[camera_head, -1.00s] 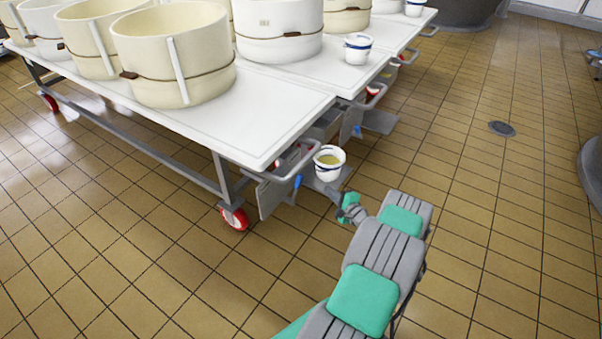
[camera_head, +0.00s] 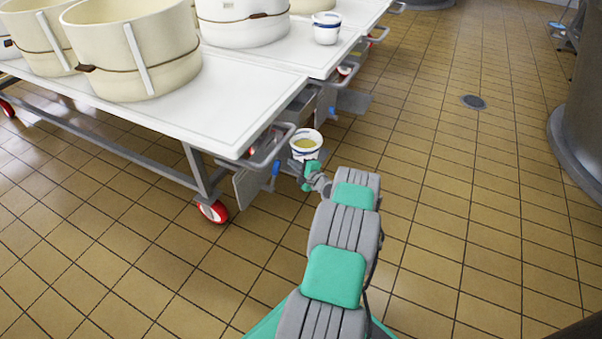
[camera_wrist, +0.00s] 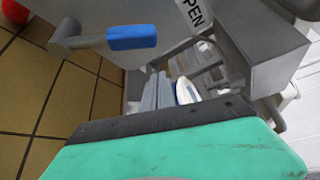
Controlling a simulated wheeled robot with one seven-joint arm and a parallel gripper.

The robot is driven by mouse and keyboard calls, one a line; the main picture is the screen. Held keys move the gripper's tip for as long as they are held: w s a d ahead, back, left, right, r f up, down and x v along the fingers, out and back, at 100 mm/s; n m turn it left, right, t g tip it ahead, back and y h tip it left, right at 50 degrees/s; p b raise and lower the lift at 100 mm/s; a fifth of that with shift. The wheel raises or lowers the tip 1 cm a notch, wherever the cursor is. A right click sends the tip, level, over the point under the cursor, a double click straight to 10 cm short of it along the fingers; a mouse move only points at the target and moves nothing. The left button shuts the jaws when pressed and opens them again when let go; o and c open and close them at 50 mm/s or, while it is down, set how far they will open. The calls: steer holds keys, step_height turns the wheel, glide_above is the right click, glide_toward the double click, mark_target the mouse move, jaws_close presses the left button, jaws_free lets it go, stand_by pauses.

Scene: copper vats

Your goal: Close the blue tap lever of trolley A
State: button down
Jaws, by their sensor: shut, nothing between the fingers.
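The blue tap lever (camera_head: 276,169) hangs under the front corner of the nearest white-topped trolley (camera_head: 232,142). In the wrist view, the blue lever grip (camera_wrist: 131,37) sits on a grey rod and pivot at upper left, beside a grey plate with partly visible lettering ending in "PEN". My gripper (camera_head: 296,167) is close to the right of the lever in the head view. In the wrist view its fingers (camera_wrist: 165,92) are shut and empty, below and right of the blue grip, with a visible gap to it. The green gripper body fills the lower wrist view.
A white bowl with blue bands (camera_head: 306,143) and yellowish liquid stands just behind my gripper. A red caster (camera_head: 212,211) is under the trolley corner, and a handle rail (camera_head: 272,150) sticks out above. Tiled floor to the right is clear around a drain (camera_head: 473,102).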

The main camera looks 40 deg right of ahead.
mark_target(275, 175)
steer(key=a, duration=0.1)
steer(key=a+r, duration=0.1)
steer(key=w+a, duration=0.1)
steer(key=shift+a+r, duration=0.2)
steer(key=shift+s+a+r, duration=0.1)
steer(key=shift+a, duration=0.05)
